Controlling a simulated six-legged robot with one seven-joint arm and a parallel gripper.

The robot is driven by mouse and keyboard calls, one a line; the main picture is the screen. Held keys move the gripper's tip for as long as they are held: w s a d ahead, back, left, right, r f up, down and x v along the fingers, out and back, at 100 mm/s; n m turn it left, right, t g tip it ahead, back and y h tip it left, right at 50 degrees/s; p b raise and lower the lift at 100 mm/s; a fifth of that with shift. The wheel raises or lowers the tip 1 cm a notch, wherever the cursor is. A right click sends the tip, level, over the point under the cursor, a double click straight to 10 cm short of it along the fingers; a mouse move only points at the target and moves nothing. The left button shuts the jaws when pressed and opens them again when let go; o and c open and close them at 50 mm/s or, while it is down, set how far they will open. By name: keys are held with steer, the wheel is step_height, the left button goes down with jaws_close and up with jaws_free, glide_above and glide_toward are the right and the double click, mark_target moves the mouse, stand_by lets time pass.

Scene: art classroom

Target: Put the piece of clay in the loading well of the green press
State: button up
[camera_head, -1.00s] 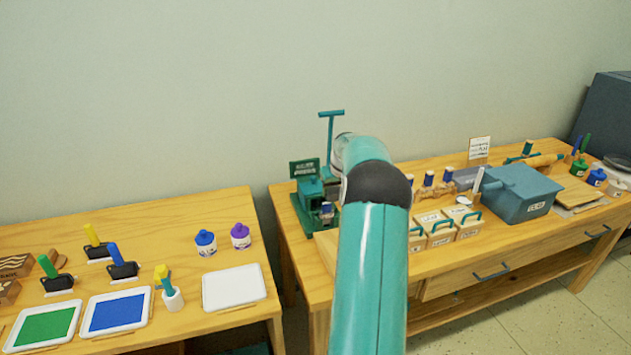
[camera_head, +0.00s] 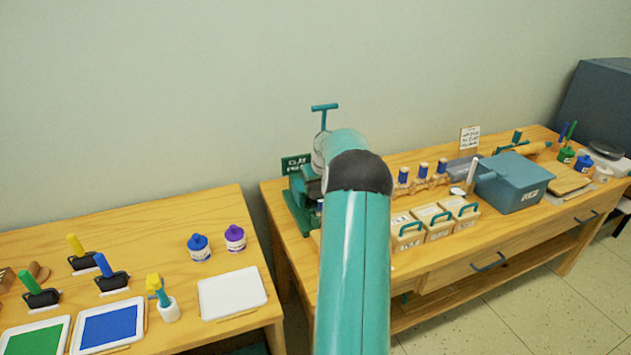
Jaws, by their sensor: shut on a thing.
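The green press (camera_head: 298,205) stands at the left end of the right-hand wooden table, against the wall. Its teal T-shaped handle (camera_head: 324,108) rises above it, and a green sign (camera_head: 296,162) with pale letters is at its back. My teal arm crosses in front and covers the right part of the press. The loading well cannot be made out. My gripper is hidden behind my own arm. The piece of clay cannot be seen either, so I cannot tell how it sits relative to the press.
Lidded boxes with teal handles (camera_head: 438,221) and a blue-grey box (camera_head: 513,182) stand right of my arm on the right table (camera_head: 450,253). The left table (camera_head: 120,225) holds ink trays, rollers, two paint bottles (camera_head: 217,243) and a white tray (camera_head: 231,292). A gap separates the tables.

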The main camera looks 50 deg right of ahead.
steer(key=shift+s+d+f, duration=0.1)
steer(key=shift+s+f, duration=0.25)
steer(key=shift+f, duration=0.3)
steer(key=shift+w+f, duration=0.15)
steer(key=shift+f, duration=2.45)
steer(key=o, duration=1.1)
steer(key=shift+o, duration=0.2)
